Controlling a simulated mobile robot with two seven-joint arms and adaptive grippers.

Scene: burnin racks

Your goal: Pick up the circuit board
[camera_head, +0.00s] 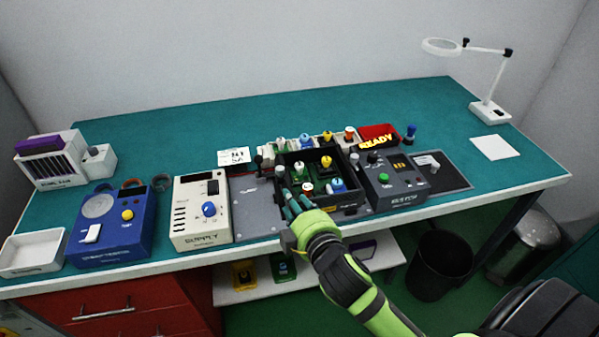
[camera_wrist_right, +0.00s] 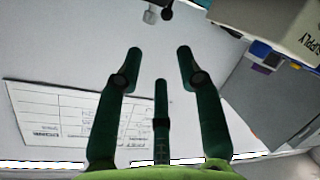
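Several small circuit boards with coloured parts sit in a black open tray (camera_head: 350,208) at the front middle of the bench. They include a green board (camera_head: 306,187), a yellow one (camera_head: 326,163) and a blue one (camera_head: 338,186). I cannot tell which one the task means. My right gripper (camera_head: 293,196) is at the front left edge of the tray. In the right wrist view, its fingers (camera_wrist_right: 159,52) are spread with nothing between them, over a pale grey surface. I cannot tell whether the fingers touch the tray. My left gripper is not in view.
A cream supply unit (camera_head: 190,222) and a blue tester (camera_head: 105,240) stand left of the tray. The back of the green bench (camera_head: 250,115) is clear. A printed label (camera_wrist_right: 60,115) shows in the wrist view.

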